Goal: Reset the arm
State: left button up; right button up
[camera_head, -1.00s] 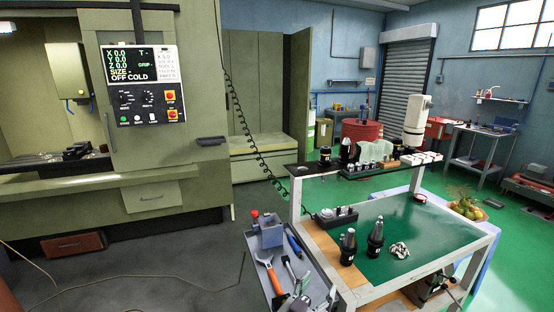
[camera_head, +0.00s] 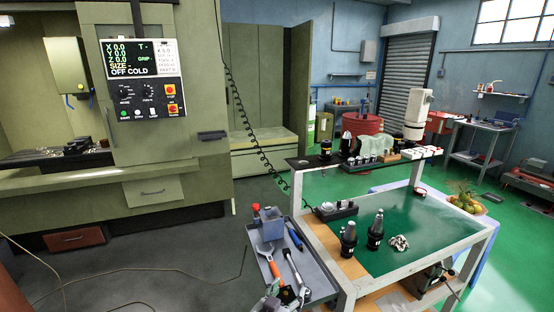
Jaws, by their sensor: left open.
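My left gripper (camera_head: 287,295) shows only in part at the bottom edge of the head view, over the near end of the grey tool tray (camera_head: 322,284). It is open, and I see nothing held in it. Its arm is mostly below the picture. My right gripper is not in view.
The tray holds an orange-handled wrench (camera_head: 268,260), a blue-handled tool (camera_head: 294,235) and a grey box (camera_head: 271,224). A milling machine (camera_head: 155,195) stands left. Dark floor between is mostly clear.

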pick_arm(q)
jog(key=s+a+f+n+g+y, duration=0.25)
jog(key=s+a+f+g, duration=0.25)
jog(key=s+a, duration=0.65)
jog(key=s+a+f+n+g+y, duration=0.1)
jog(key=s+a+f+g+y, duration=0.3)
jog(key=s+a, duration=0.75)
notch_tip(320, 180, down, 33)
jog(key=a+g, duration=0.2)
jog(key=s+a+f, duration=0.2)
jog(key=s+f, duration=0.8)
jog(key=s, duration=0.1)
jog(key=s+a+f, duration=0.2)
jog(key=s+f, duration=0.8)
jog(key=s, duration=0.1)
jog(key=shift+m+g, duration=0.4)
jog(key=shift+m, duration=0.05)
jog(key=shift+a, duration=0.1)
